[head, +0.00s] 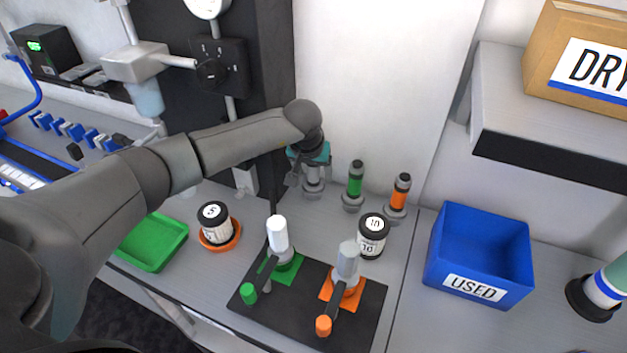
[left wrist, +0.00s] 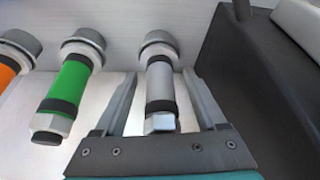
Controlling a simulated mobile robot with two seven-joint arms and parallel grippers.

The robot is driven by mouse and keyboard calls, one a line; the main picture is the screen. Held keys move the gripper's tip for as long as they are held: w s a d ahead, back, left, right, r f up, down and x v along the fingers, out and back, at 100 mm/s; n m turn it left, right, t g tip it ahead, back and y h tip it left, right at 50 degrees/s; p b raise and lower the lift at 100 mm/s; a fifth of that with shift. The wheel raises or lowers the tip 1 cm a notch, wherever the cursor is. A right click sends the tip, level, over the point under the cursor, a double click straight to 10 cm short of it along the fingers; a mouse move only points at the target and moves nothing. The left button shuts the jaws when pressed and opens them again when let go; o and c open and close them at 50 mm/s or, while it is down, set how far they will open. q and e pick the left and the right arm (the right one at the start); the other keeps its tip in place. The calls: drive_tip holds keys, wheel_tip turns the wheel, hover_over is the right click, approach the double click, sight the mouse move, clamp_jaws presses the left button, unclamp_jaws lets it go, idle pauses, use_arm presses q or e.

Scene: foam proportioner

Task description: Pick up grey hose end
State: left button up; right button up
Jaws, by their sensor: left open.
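The grey hose end (left wrist: 161,88) stands in a row with the green hose end (left wrist: 70,82) and the orange hose end (left wrist: 8,68) in the left wrist view. It has black bands and a wide grey ring at its far end. My left gripper (left wrist: 159,76) is open, with one finger on each side of the grey hose end and a visible gap on both sides. In the head view my left gripper (head: 302,172) is at the grey hose end (head: 314,183) by the back wall and partly hides it. My right gripper is not in view.
The green (head: 355,184) and orange (head: 399,194) hose ends stand just right of the grey one. A dark panel (head: 271,80) rises close on the left. In front are a black mat (head: 310,285) with two fittings and two black-lidded jars. A blue bin (head: 449,243) is right.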

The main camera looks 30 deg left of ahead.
use_arm(q)
clamp_jaws()
idle(0.7)
